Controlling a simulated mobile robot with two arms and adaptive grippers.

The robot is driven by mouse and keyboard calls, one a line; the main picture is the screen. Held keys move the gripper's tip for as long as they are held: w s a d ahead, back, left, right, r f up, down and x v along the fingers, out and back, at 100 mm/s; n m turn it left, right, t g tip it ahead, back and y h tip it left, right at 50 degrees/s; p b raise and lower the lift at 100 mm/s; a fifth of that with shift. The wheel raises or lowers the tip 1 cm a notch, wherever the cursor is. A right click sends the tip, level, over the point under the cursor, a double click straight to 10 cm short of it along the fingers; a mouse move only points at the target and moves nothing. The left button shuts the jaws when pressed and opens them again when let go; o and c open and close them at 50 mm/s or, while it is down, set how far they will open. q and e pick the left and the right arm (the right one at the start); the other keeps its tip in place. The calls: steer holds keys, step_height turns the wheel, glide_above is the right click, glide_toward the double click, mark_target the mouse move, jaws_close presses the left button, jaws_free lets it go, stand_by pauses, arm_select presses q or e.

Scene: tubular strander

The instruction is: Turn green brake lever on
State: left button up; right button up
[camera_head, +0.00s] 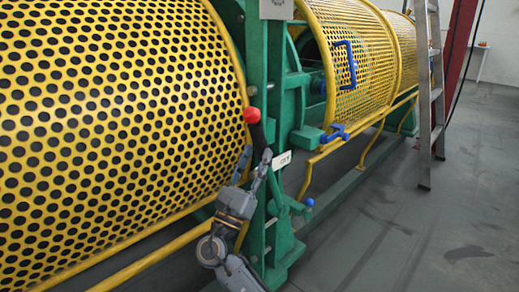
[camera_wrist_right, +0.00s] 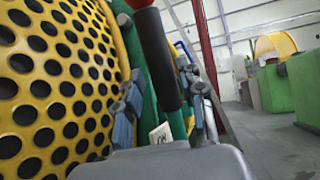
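The brake lever has a red ball (camera_head: 252,115) on top, a black grip (camera_head: 258,135) and a green lower arm (camera_head: 276,187). It stands tilted beside the green machine post. My right gripper (camera_head: 256,158) is at the lower end of the black grip, with its fingers apart. In the right wrist view, the black grip (camera_wrist_right: 157,58) runs between the two open fingers (camera_wrist_right: 163,105); I see gaps beside it and cannot tell whether either finger touches it. A small white label (camera_head: 282,160) is just right of the lever. My left gripper is not in view.
A yellow perforated guard (camera_head: 110,110) fills the left, close to my right gripper. A small lever with a blue ball (camera_head: 309,202) sticks out low on the right. A yellow rail (camera_head: 150,262) runs below. A ladder (camera_head: 430,100) stands farther right; the floor (camera_head: 400,220) there is clear.

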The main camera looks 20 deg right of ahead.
steer(key=v, duration=0.9)
steer(key=shift+f, duration=0.1)
